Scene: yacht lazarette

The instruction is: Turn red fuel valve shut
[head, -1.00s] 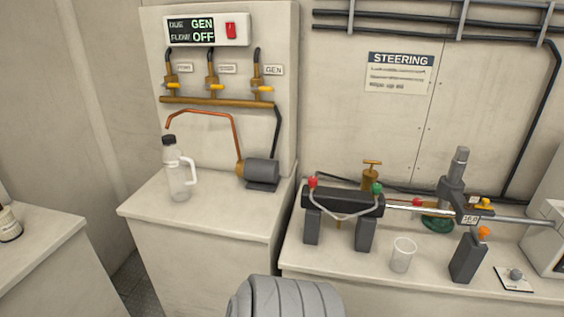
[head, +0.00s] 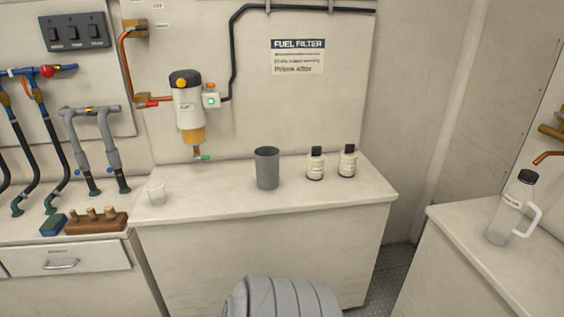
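A small red lever (head: 151,103), apparently the red fuel valve, sits on the copper fuel line just left of the fuel filter (head: 187,100). It seems to lie along the line, but it is too small to tell its setting surely. The line runs up from a brass block (head: 144,104) on the wall. The filter has a black and yellow top, a white body, an amber bowl and a green drain tap (head: 203,158) below. Neither of my grippers is in view.
Pipes with another red handle (head: 66,71) are at the left. A jug (head: 513,208) stands on the right counter.

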